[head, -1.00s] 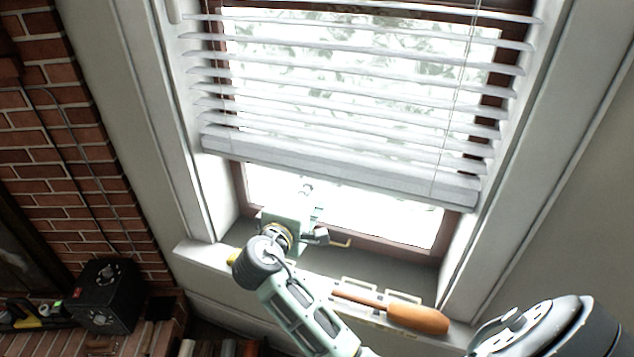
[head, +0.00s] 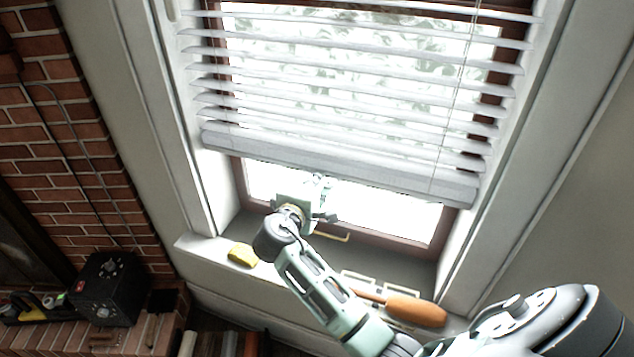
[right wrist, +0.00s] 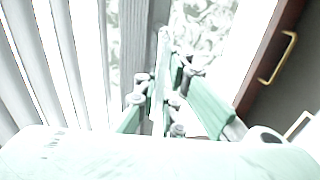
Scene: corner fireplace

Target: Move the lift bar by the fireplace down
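The lift bar is the thick pale bottom rail (head: 400,180) of the white blind, tilted across the window in the head view. It hangs partway down, with bright glass below it. My right gripper (head: 321,183) is just below the middle of the rail, in front of the glass. In the right wrist view the rail (right wrist: 133,40) is a grey strip left of the right gripper's fingertips (right wrist: 165,45). The fingers look drawn together, with no rail between them. Whether they touch the rail is unclear. My left gripper is out of view.
The sill (head: 205,247) below holds a yellow block (head: 242,255) and an orange-handled tool (head: 415,311). A brass window handle (head: 332,236) is below the gripper. A black box (head: 105,288) stands by the brick fireplace (head: 65,150) at left.

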